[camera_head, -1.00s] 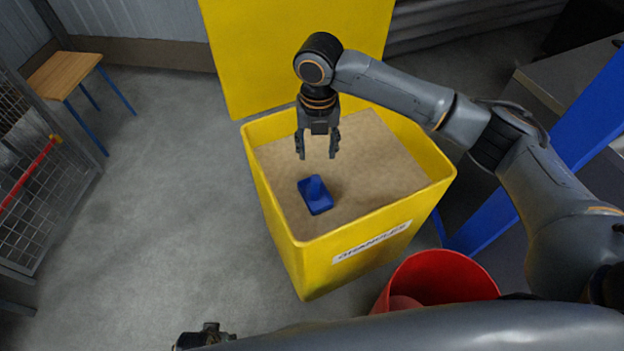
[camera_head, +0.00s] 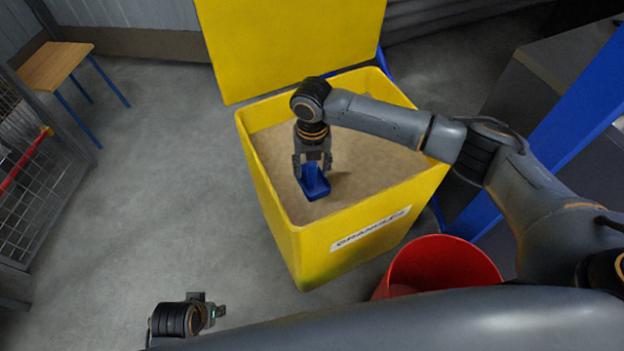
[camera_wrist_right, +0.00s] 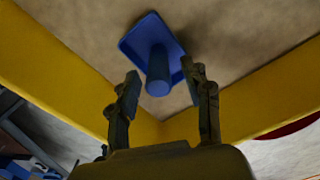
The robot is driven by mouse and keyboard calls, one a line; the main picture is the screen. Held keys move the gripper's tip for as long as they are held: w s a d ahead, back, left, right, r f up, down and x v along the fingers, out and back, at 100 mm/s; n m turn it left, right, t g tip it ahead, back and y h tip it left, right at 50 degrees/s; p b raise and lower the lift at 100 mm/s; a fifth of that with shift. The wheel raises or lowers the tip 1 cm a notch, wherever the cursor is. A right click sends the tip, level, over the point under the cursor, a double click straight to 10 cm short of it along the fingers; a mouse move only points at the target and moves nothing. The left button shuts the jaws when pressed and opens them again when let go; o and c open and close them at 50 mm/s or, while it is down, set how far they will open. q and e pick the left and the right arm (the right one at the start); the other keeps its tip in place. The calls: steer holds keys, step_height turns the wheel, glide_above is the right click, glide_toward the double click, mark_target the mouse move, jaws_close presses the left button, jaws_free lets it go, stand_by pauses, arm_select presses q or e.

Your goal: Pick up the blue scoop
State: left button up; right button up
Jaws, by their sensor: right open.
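The blue scoop (camera_head: 315,185) lies on the granules in the yellow bin (camera_head: 268,195). My right gripper (camera_head: 312,172) is over it, pointing down, with its jaws open. In the right wrist view the scoop (camera_wrist_right: 150,38) shows its tray against the granules and its round handle (camera_wrist_right: 157,72) sticking up toward the camera. The handle's end appears between the two open fingertips, with a gap on each side. Whether the fingers reach down past the handle's end is hard to tell. My left gripper (camera_head: 212,309) is low at the bottom left, far from the scoop; its jaw state is unclear.
The bin's yellow walls surround the granules, and its yellow lid (camera_head: 290,45) stands open behind. A red bucket (camera_head: 440,265) stands at the bin's front right. A blue post (camera_head: 570,115) rises at the right. A wooden-topped stool (camera_head: 55,65) and open floor lie left.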

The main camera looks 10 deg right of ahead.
arm_select(q)
steer(key=shift+r, duration=0.1)
arm_select(e)
steer(key=shift+f, duration=0.1)
steer(key=shift+c, duration=0.2)
jaws_close()
